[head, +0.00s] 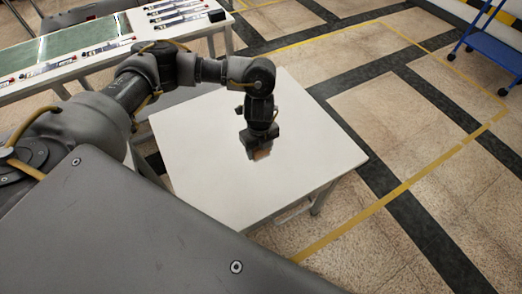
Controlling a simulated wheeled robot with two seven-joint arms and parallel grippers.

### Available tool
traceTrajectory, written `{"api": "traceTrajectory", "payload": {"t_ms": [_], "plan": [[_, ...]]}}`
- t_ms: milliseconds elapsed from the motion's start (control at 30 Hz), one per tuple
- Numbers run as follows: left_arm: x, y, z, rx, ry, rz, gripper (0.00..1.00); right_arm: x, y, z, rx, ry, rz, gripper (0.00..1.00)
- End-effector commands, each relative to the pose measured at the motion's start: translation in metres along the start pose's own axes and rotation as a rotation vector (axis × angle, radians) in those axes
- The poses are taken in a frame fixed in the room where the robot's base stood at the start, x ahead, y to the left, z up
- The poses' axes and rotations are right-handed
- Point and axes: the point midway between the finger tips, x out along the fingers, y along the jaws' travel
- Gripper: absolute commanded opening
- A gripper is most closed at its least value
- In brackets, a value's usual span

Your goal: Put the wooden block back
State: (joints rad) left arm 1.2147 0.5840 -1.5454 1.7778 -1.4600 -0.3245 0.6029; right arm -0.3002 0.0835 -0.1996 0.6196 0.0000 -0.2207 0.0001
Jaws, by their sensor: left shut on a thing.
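The wooden block (262,154) is a small brown piece at the middle of the white table (205,165) in the head view. My left gripper (260,148) points down over the white table and is shut on the wooden block. Most of the block is hidden by the gripper. I cannot tell whether the block touches the table top. My right gripper is not in view.
A long bench (60,72) with green mats and several small tools stands at the back left. A small black box (216,15) sits at its right end. A blue cart (492,50) stands at the far right. The white table top around the gripper is bare.

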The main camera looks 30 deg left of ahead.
Motion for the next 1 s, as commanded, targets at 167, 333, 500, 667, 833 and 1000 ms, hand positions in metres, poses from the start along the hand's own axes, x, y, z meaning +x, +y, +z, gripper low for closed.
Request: {"api": "traceTrajectory", "payload": {"t_ms": [167, 333, 500, 667, 833, 1000], "plan": [[-0.012, -0.004, 0.000, -0.076, 0.002, -0.010, 0.31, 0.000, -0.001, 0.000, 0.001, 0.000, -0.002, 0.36], [-0.048, -0.013, -0.003, -0.354, 0.015, -0.029, 0.31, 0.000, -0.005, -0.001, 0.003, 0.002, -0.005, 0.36], [-0.095, -0.015, -0.008, -0.762, 0.031, -0.033, 0.31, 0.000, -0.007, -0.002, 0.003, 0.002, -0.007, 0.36], [-0.133, -0.008, -0.012, -1.129, 0.030, -0.021, 0.31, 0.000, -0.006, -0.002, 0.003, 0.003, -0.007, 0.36], [-0.160, 0.002, -0.014, -1.428, 0.016, -0.009, 0.31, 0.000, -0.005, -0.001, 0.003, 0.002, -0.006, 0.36], [-0.174, 0.009, -0.015, -1.593, 0.003, -0.002, 0.31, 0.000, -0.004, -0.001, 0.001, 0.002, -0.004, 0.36]]}}
